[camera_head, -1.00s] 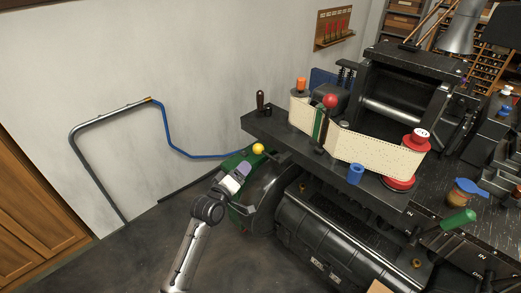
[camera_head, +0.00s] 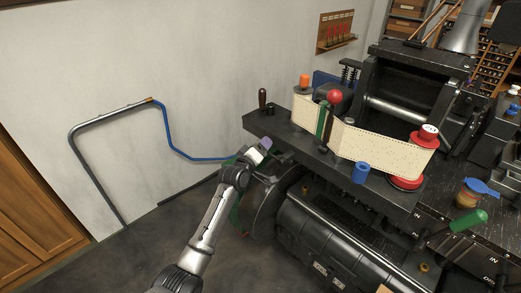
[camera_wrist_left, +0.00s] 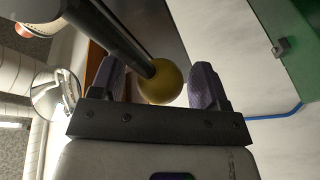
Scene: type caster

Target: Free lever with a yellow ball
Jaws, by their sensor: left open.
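In the left wrist view, the yellow ball (camera_wrist_left: 160,82) sits on the end of a dark lever rod (camera_wrist_left: 112,35), which enters from the top left. My left gripper (camera_wrist_left: 157,78) is open, with one purple-grey finger on each side of the ball. A gap shows on both sides, narrower on the left. In the head view, my left gripper (camera_head: 263,147) is at the left end of the dark machine, and my arm and gripper hide the ball there. My right gripper is not in view.
The dark machine (camera_head: 290,137) carries a perforated paper strip (camera_head: 365,150), a red ball knob (camera_head: 335,96) and a blue cylinder (camera_head: 361,172). A dark upright handle (camera_head: 262,98) stands near its left end. A blue hose (camera_head: 175,145) runs along the wall. Open floor lies to the left.

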